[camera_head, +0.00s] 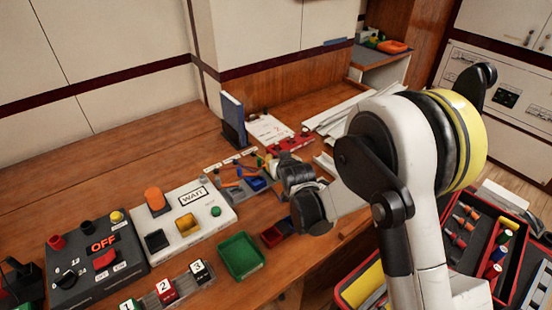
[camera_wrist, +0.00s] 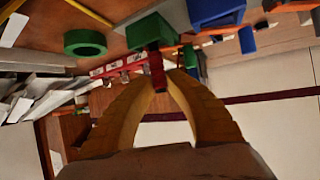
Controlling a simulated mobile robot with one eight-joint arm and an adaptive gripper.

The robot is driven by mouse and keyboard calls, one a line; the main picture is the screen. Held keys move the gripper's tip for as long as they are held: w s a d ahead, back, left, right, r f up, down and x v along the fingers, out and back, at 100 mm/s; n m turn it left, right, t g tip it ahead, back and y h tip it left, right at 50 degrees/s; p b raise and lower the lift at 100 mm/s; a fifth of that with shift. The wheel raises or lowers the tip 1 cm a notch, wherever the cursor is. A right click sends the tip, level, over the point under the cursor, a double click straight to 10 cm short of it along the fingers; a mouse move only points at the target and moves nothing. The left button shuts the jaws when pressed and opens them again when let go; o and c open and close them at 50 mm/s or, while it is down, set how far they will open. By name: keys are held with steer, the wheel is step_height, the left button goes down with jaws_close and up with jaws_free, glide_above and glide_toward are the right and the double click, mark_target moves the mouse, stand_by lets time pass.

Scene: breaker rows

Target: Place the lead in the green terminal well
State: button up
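My gripper (camera_wrist: 165,70) reaches in over a small cluster of coloured terminal parts at the back of the bench. In the wrist view its two yellow-brown fingers converge, nearly closed, on a small red piece (camera_wrist: 157,76), which looks like an end of the lead. A green block (camera_wrist: 150,30), which may be the green terminal well, shows just beyond the fingertips. I cannot tell whether the red piece touches it. A blue block (camera_wrist: 215,12) is to its right and a green ring (camera_wrist: 85,42) to its left. In the head view my gripper (camera_head: 278,172) partly hides this cluster.
A white WAIT box (camera_head: 182,222) and a dark OFF box (camera_head: 97,262) stand at the left. A green tray (camera_head: 241,257) is in front. A blue upright binder (camera_head: 233,120) and papers (camera_head: 270,130) are behind. Red trays of coloured parts (camera_head: 505,272) are at right.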

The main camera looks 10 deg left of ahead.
steer(key=shift+o, duration=1)
steer(key=shift+r, duration=0.25)
steer(key=p+v, duration=0.4)
steer(key=v, duration=0.8)
steer(key=shift+f, duration=0.1)
